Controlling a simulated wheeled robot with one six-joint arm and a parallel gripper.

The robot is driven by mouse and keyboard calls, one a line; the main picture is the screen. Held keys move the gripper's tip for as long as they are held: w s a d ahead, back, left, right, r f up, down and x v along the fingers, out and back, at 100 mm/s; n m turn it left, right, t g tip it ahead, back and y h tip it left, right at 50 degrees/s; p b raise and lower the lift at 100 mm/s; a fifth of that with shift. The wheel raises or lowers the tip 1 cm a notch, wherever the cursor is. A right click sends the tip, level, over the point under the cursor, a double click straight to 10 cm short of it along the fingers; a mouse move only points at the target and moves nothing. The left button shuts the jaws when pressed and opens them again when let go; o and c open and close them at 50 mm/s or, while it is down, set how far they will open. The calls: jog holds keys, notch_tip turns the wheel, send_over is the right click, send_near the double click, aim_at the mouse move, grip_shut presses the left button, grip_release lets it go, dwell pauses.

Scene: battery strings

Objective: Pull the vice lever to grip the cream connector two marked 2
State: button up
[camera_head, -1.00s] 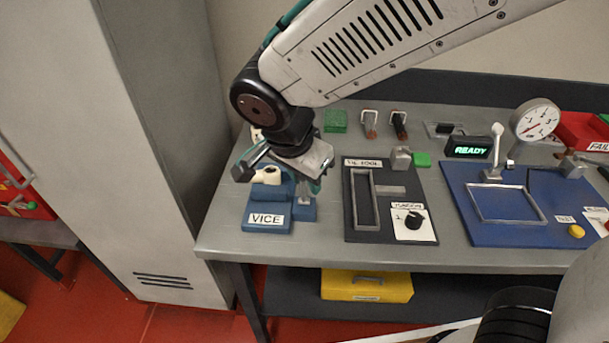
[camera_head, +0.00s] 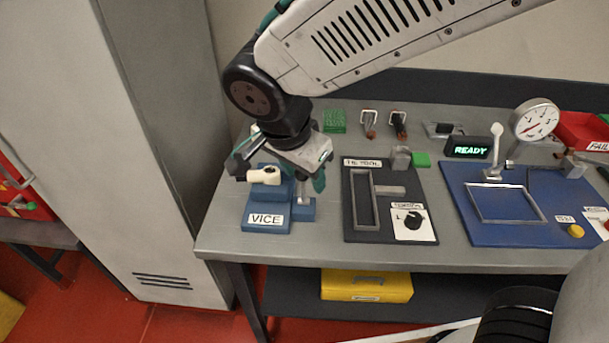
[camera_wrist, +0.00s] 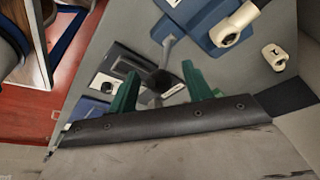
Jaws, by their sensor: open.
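The blue vice (camera_head: 253,205) stands at the bench's left end, with its label facing front. A cream connector (camera_head: 262,176) lies on top of it, sticking out to the left; it also shows in the wrist view (camera_wrist: 233,27). I cannot read a number on it. The vice's grey lever (camera_head: 304,190) rises from a small blue block on the vice's right side. My gripper (camera_head: 321,178) is above and around the lever top, partly hiding it. In the wrist view, its green fingers (camera_wrist: 160,72) are apart, with the lever (camera_wrist: 167,50) showing between them; contact cannot be told.
Another cream connector (camera_wrist: 274,57) lies on the bench behind the vice. A dark tool plate (camera_head: 425,225) with a black knob lies to the right. Further right is a blue test board (camera_head: 510,232) with a gauge (camera_head: 535,121). A tall grey cabinet (camera_head: 175,150) stands left of the bench.

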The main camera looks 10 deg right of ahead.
jog(key=v, duration=0.6)
